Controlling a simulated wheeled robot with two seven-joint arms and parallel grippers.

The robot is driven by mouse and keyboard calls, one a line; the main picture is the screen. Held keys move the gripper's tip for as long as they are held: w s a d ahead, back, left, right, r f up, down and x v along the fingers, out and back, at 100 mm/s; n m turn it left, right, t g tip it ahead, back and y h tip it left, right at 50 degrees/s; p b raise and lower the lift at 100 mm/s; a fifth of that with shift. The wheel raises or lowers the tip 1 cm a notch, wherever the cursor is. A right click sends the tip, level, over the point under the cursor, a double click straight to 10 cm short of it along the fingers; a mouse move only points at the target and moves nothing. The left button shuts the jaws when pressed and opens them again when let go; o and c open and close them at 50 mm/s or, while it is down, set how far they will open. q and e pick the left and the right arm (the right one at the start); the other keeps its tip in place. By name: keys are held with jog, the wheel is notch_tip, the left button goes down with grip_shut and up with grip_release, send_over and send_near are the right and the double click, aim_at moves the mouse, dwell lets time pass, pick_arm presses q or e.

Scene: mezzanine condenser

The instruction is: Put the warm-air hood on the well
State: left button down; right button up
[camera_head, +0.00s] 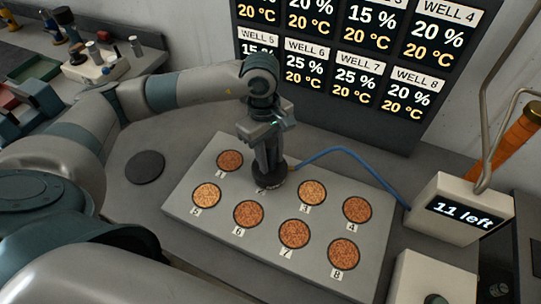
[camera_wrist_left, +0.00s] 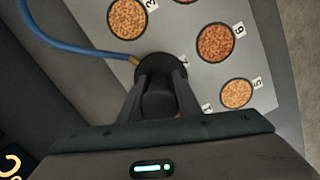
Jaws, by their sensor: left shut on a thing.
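My left gripper (camera_head: 267,152) is shut on the warm-air hood (camera_head: 271,177), a dark round disc with a dark knob and a blue hose. The hood is over the second well position of the pale grey well plate (camera_head: 180,205) and hides that well and most of its label. I cannot tell whether it rests on the plate or is slightly above. In the left wrist view, the hood (camera_wrist_left: 157,66) shows between the fingers (camera_wrist_left: 160,100). Well 1 (camera_head: 229,160), well 3 (camera_head: 312,192) and well 6 (camera_head: 248,214) lie uncovered around it. My right gripper is not in view.
The blue hose (camera_head: 345,151) runs to a white box (camera_head: 447,208) reading "11 left". A wall board (camera_head: 345,70) lists percentages and 20 °C for wells. A dark round pad (camera_head: 146,167) lies left of the plate. Trays and small items stand at the far left.

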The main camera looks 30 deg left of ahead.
aim_at(269, 142)
pick_arm(q)
jog(key=c, duration=1.3)
grip_release()
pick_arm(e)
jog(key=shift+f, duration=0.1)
pick_arm(q)
jog(key=shift+r+p, duration=0.2)
jog(key=shift+p, duration=0.1)
jog(key=r+b, duration=0.1)
jog(key=r, duration=0.2)
jog(key=r+b, duration=0.2)
jog(key=r, duration=0.2)
jog(key=a+r+b, duration=0.1)
jog(key=r, duration=0.2)
jog(key=shift+w+a+r, duration=0.1)
jog(key=shift+w+r, duration=0.15)
jog(key=shift+r, duration=0.05)
jog(key=shift+a+r+b, duration=0.1)
jog(key=shift+r+b, duration=0.25)
jog(key=shift+r, duration=0.15)
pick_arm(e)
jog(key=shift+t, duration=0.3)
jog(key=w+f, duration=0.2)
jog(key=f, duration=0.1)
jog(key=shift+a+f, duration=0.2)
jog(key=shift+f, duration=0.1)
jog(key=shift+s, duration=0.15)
